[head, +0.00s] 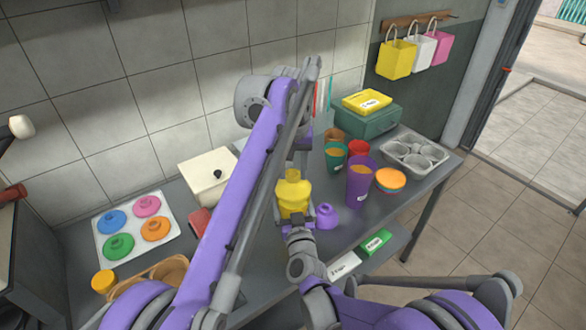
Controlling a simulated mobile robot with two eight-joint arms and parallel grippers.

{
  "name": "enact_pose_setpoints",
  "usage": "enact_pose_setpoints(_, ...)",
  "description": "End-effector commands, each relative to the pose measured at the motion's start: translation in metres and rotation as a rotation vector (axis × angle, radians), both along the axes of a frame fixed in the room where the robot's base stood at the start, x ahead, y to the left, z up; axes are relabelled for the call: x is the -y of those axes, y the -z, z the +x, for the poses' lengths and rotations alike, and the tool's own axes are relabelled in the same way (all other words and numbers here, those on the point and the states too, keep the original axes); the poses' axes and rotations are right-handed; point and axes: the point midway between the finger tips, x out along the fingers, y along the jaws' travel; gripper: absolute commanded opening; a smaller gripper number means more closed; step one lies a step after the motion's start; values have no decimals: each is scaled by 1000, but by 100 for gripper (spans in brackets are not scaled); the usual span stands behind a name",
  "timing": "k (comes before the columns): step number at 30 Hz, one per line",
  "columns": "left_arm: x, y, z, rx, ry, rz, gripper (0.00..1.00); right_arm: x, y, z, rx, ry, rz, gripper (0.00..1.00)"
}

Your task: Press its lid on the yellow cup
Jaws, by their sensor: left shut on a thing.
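The yellow cup (293,209) stands near the middle of the counter. Its yellow lid (292,187), domed with a narrow top, sits at the cup's mouth; I cannot tell whether it is fully seated. My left gripper (294,167) reaches down from above and is shut on the narrow top of the lid. My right gripper (297,224) is at the near side of the cup, low down. Its fingers are small and partly hidden, so I cannot tell whether they grip the cup.
A purple lid (327,216) lies just right of the cup. Purple (360,180), green (335,157) and red (359,147) cups stand behind it to the right. A tray (172,231) of coloured lids is at left, near a white box (205,172). A metal cup tray (432,153) stands at right.

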Motion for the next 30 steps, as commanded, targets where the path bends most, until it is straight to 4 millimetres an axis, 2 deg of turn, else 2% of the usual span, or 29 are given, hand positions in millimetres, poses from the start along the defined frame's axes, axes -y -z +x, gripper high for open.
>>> enact_pose_setpoints(12,0,18,0,0,-2,0,0,0,0,0,0,1,0,0)
enact_pose_setpoints(30,0,19,0,0,-2,0,0,0,0,0,1,1,0,0)
